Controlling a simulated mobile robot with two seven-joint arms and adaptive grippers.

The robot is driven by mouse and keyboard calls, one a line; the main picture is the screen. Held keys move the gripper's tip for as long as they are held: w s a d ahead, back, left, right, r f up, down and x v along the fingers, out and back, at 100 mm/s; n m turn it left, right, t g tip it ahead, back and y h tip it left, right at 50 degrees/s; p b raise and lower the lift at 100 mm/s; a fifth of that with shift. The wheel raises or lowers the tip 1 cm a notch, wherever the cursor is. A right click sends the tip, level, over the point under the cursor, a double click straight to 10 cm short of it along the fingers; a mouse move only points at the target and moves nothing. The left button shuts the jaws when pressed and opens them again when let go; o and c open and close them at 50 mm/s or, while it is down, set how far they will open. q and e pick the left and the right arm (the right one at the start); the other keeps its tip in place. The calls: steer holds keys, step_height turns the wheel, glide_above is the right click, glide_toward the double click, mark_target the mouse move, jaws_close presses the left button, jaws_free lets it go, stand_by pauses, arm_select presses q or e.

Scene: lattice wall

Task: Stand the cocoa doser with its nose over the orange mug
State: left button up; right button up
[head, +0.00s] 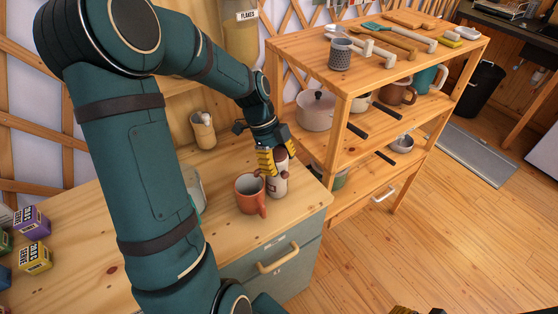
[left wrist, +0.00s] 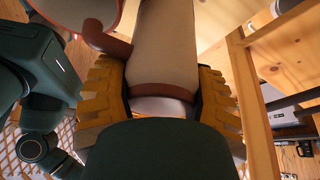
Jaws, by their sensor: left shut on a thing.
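The orange mug (head: 245,198) stands on the wooden counter near its right end, its opening up and pale inside. The cocoa doser (head: 279,187), a cream cylinder with red-brown trim, is upright close to the mug's right side. My left gripper (head: 273,161) is shut on the doser's upper part. In the left wrist view the doser (left wrist: 165,45) lies between the yellow fingers. A red-brown piece reaches left from it beside a curved pale and red-brown shape; I cannot tell whether the doser touches the counter. Only a sliver of my right gripper (head: 404,311) shows at the bottom edge.
A wooden shelf (head: 349,90) with pots, mugs and utensils stands close to the right. A beige canister (head: 203,130) is behind the mug. Several small coloured boxes (head: 37,255) sit at the counter's left. My left arm hides the counter's middle.

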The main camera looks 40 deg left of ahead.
arm_select(q)
steer(key=o, duration=1.3)
steer(key=shift+f, duration=0.1)
steer(key=shift+a+r, duration=0.1)
steer(key=shift+r, duration=0.3)
steer(key=p+v, duration=0.1)
steer(key=v, duration=1)
steer(key=shift+r, duration=0.25)
